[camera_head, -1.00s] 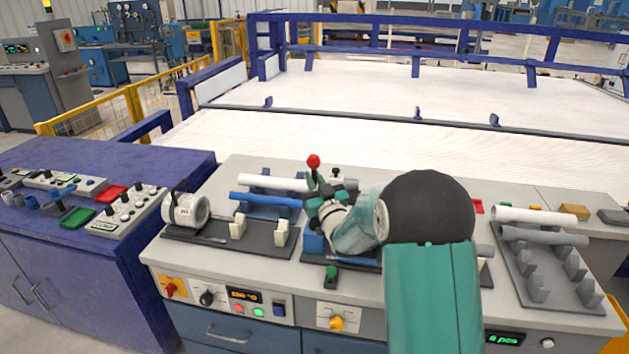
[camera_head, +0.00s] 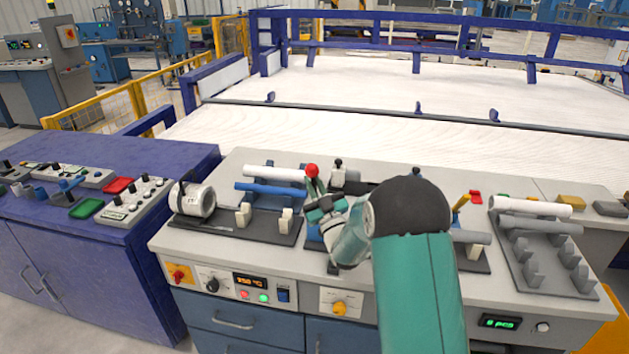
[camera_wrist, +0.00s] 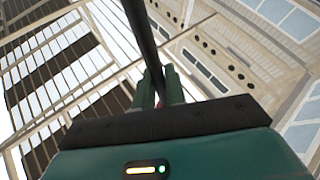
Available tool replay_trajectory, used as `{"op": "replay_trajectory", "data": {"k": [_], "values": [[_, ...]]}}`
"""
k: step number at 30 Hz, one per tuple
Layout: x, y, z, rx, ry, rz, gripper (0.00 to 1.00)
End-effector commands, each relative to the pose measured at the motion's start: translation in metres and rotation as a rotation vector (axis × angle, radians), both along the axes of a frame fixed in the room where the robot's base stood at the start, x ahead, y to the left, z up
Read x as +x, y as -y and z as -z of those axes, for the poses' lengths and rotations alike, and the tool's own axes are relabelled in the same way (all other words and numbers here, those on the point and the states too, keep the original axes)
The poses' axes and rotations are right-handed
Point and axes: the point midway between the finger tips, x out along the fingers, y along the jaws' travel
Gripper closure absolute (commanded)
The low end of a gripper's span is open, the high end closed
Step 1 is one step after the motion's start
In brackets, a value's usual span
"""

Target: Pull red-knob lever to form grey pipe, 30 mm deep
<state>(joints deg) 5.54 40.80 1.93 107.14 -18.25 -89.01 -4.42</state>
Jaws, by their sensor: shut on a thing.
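The lever's red knob (camera_head: 312,171) stands up at the middle of the bench. My gripper (camera_head: 315,188) is at the lever just below the knob, with its green fingers shut on it. In the wrist view a dark rod (camera_wrist: 143,35) runs down to the green fingers (camera_wrist: 157,85), and a little red shows between them. A grey pipe (camera_head: 471,237) shows its end right of my arm, on a dark base. Another grey pipe (camera_head: 540,225) lies on the right rack. My arm hides most of the station in the middle, so the pipe's forming depth cannot be seen.
A blue pipe (camera_head: 268,189) and a white pipe (camera_head: 274,173) lie left of the lever. A white ring-shaped unit (camera_head: 193,200) stands further left. A yellow-handled lever (camera_head: 460,203) is right of my arm. A black-knobbed lever (camera_head: 338,164) stands close behind my gripper.

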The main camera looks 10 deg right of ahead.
Motion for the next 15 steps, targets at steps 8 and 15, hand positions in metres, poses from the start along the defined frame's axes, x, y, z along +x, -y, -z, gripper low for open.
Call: {"op": "replay_trajectory", "data": {"k": [8,15], "values": [[-0.0065,-0.0030,0.0046,-0.021,0.054,-0.001,1.00],[-0.0079,-0.0040,0.0058,-0.024,0.060,-0.002,1.00]]}}
